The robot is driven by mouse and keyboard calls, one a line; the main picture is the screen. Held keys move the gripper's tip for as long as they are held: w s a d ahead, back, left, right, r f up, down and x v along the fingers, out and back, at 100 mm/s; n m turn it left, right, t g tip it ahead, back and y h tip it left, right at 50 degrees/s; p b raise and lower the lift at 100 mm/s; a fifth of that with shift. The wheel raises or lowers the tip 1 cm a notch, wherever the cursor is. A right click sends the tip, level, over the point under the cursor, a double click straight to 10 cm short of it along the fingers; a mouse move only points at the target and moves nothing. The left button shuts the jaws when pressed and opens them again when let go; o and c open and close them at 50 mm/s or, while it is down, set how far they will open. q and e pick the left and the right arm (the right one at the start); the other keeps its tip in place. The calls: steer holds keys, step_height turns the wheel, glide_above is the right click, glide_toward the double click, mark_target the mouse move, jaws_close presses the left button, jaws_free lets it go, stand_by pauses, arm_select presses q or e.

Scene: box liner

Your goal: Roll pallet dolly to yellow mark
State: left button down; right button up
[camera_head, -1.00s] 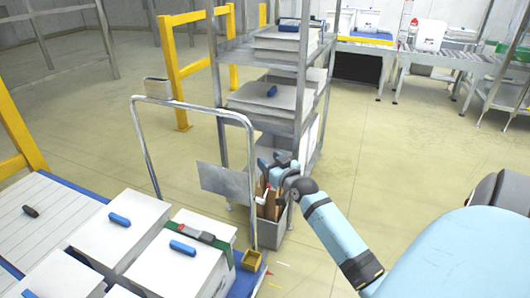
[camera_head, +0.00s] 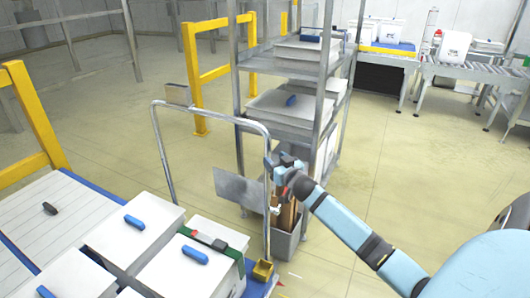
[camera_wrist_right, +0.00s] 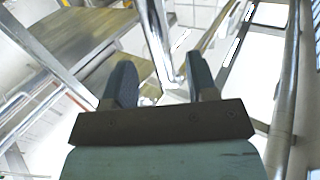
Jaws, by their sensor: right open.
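The pallet dolly has a blue deck (camera_head: 20,262) loaded with white boxes at the lower left of the head view. Its bent metal push handle (camera_head: 163,150) stands at the deck's far end. My right gripper (camera_head: 280,168) is at the right upright of this handle. In the wrist view, the right gripper (camera_wrist_right: 162,78) is open, with a metal tube (camera_wrist_right: 160,45) between or just beyond its fingers. I cannot tell whether they touch it. My left gripper is out of view. I cannot make out a yellow floor mark.
A metal shelf rack (camera_head: 240,110) with white boxes stands close behind the handle, with a grey bin (camera_head: 286,246) at its foot. Yellow barriers (camera_head: 192,80) stand at the left and back. A roller conveyor (camera_head: 460,72) is at the back right. The floor right of the rack is clear.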

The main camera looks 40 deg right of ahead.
mark_target(268, 155)
steer(key=w, duration=0.2)
steer(key=w+d, duration=0.1)
steer(key=w, duration=0.4)
steer(key=shift+d+b, duration=0.25)
steer(key=shift+b, duration=0.15)
jaws_close()
steer(key=shift+a+r+p, duration=0.1)
steer(key=shift+a+p, duration=0.05)
steer(key=shift+p, duration=0.25)
steer(key=shift+a+f, duration=0.1)
steer(key=shift+f, duration=0.1)
jaws_free()
steer(key=shift+r, duration=0.1)
